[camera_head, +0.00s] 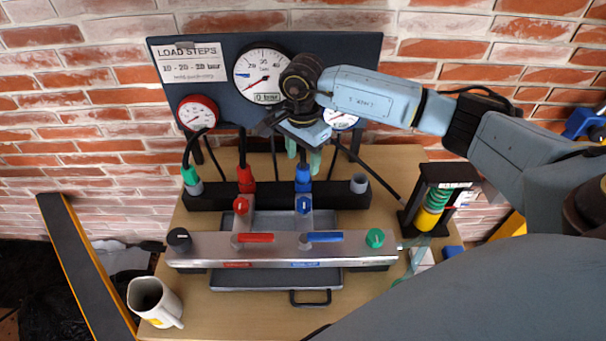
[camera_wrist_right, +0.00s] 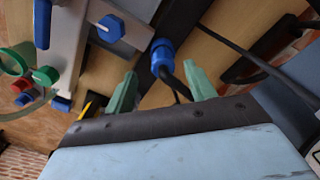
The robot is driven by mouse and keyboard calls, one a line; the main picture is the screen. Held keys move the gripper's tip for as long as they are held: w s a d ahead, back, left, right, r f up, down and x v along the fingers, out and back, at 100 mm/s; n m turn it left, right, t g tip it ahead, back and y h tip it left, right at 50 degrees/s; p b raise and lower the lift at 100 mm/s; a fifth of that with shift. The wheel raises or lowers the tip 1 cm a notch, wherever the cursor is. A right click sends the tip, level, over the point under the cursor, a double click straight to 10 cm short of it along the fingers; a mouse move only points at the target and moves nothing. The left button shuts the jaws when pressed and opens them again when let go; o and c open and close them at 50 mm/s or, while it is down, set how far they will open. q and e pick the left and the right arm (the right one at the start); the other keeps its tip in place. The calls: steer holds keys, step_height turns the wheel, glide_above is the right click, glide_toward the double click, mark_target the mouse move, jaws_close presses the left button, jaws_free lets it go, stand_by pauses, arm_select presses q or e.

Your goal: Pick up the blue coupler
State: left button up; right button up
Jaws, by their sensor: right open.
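The blue coupler (camera_head: 303,178) stands in the black rack behind the metal manifold, a black hose running from it. In the right wrist view the blue coupler (camera_wrist_right: 162,57) lies ahead of the gap between the fingertips, its hose passing between the pale green fingers. My right gripper (camera_head: 303,156) is open and empty, pointing down just above and behind the coupler; it also shows in the right wrist view (camera_wrist_right: 162,85). I cannot tell whether a finger touches the hose. My left gripper is not in view.
A red coupler (camera_head: 246,180) and a green coupler (camera_head: 191,180) stand left in the same rack (camera_head: 273,194). The gauge board (camera_head: 222,77) rises behind. The manifold (camera_head: 205,247) with red and blue levers is in front. A mug (camera_head: 152,299) stands front left.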

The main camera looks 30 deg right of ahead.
mark_target(303, 175)
steer(key=shift+w+d+f, duration=0.1)
steer(key=shift+f, duration=1.25)
steer(key=shift+w+d+f, duration=0.1)
steer(key=shift+f, duration=1.25)
steer(key=c, duration=1.1)
